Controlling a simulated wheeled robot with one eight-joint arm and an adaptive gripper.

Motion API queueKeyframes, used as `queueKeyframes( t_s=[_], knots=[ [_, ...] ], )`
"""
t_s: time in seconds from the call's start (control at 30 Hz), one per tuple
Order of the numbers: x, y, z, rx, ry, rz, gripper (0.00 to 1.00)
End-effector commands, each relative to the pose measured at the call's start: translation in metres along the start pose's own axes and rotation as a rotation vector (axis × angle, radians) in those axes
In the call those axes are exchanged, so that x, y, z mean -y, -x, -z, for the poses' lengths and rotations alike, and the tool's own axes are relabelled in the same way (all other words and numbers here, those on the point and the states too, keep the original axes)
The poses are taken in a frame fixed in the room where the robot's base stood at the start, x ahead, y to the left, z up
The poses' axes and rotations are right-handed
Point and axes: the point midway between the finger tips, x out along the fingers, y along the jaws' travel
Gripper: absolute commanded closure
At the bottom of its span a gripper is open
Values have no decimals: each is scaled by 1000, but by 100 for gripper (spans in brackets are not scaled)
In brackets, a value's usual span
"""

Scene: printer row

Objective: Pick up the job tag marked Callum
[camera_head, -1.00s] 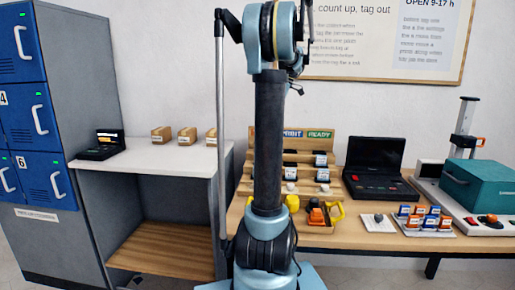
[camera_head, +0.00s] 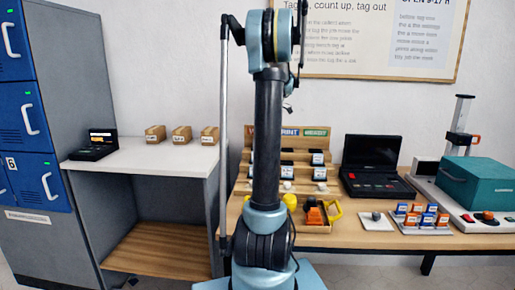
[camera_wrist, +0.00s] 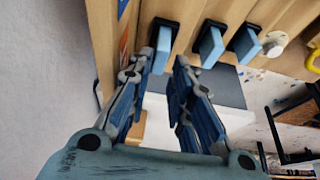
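No name can be read on any tag, so I cannot tell which is marked Callum. In the wrist view, blue tag-like pieces stand in dark holders on the wooden rack: one near my fingertips (camera_wrist: 161,50), a middle one (camera_wrist: 208,46) and a right one (camera_wrist: 244,44). My gripper (camera_wrist: 165,66) is open and empty. Its fingers lie close below the leftmost blue piece, which shows at the gap between the tips; contact cannot be told. In the head view the rack (camera_head: 328,150) is partly hidden behind my arm, and my gripper does not show.
White knobs (camera_wrist: 274,44) sit beside the pieces. A dark laptop-like case (camera_head: 374,168), a tray of blue and orange items (camera_head: 422,228) and a teal box (camera_head: 478,182) stand right on the bench. Left are a white counter (camera_head: 150,158) with cartons and blue lockers (camera_head: 42,180).

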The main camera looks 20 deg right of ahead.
Motion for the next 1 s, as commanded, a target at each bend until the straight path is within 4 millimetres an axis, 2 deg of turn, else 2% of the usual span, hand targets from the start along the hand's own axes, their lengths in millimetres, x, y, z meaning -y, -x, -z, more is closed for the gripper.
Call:
queueKeyframes(
  t_s=[0.27,0.6,0.9,1.0],
  knots=[
    [0,-18,1,0,1,1,80],
    [-1,-59,2,0,1,0,80],
    [-1,-63,2,0,0,0,80],
    [-1,-63,2,0,0,0,97]
  ],
)
